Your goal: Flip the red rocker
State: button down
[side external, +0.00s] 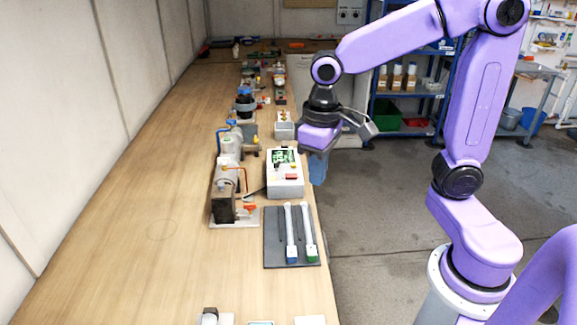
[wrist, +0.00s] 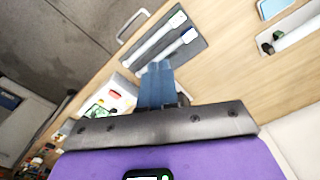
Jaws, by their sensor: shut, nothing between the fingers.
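The red rocker (side external: 291,176) is a small red piece on the top of a white control box (side external: 286,189) near the bench's right edge. The box has a green display (side external: 284,156). In the wrist view a small red part (wrist: 114,95) shows on the white box, just left of my fingers, which hide part of the box. My gripper (side external: 318,178) has blue fingers, pressed together and empty, pointing down just right of the box. The closed fingers also show in the wrist view (wrist: 158,66). Which way the rocker is tilted is too small to tell.
A dark mat (side external: 272,250) with two white-handled tools lies in front of the box. A grey pump-like machine (side external: 225,185) with an orange-red handle stands left of it. More equipment lines the bench behind. The bench's left side is clear.

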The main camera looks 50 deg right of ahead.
jog(key=w+d+r+m, duration=0.1)
jog(key=w+d+m, duration=0.15)
jog(key=w, duration=0.25)
jog(key=w+d+r+m, duration=0.1)
jog(key=w+d+m, duration=0.1)
jog(key=w+m, duration=0.25)
jog(key=m, duration=0.5)
send_over(288, 175)
jog(key=shift+d+r, duration=0.1)
jog(key=shift+r, duration=0.05)
notch_tip(288, 175, down, 14)
jog(key=shift+f, duration=0.1)
